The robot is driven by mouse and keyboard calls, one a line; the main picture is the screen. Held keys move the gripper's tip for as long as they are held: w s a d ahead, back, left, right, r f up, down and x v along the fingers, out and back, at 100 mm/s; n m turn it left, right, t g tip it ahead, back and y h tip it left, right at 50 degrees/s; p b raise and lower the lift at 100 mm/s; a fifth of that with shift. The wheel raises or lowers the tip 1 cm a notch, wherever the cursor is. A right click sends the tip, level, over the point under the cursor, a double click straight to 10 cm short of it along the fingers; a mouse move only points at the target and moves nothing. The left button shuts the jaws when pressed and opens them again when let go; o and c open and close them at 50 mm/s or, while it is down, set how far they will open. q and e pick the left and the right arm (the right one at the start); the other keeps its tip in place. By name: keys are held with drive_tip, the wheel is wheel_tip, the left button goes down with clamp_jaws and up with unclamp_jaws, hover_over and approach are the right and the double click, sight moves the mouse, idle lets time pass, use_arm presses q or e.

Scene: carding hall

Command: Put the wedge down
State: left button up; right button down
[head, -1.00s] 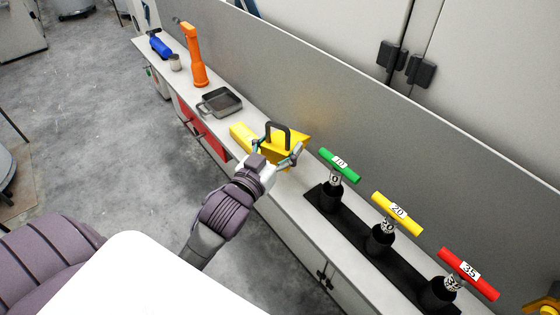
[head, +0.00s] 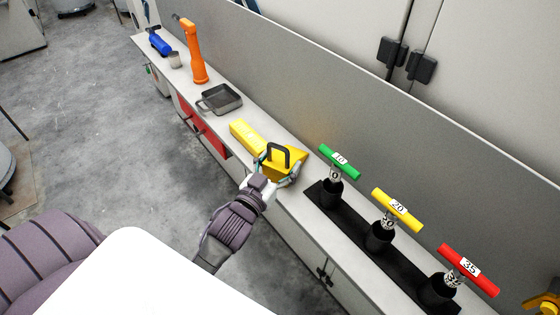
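The wedge (head: 288,160) is yellow with a dark arched handle on top. It is at the narrow light shelf (head: 309,186), between a yellow block and the row of T-handled tools. My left gripper (head: 279,172) reaches it from the front, with one finger on each side, and appears shut on it. The wedge looks low at the shelf top, but its underside is hidden, so I cannot tell if it touches. My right gripper is not in view.
A yellow block (head: 246,136) lies just left of the wedge. Beyond it are a dark pan (head: 221,99), an orange tool (head: 195,55), a small cup (head: 174,60) and a blue item (head: 159,43). Green (head: 340,161), yellow (head: 397,210) and red (head: 468,270) T-handles stand right.

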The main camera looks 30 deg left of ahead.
use_arm(q)
drive_tip(key=shift+o, duration=1.2)
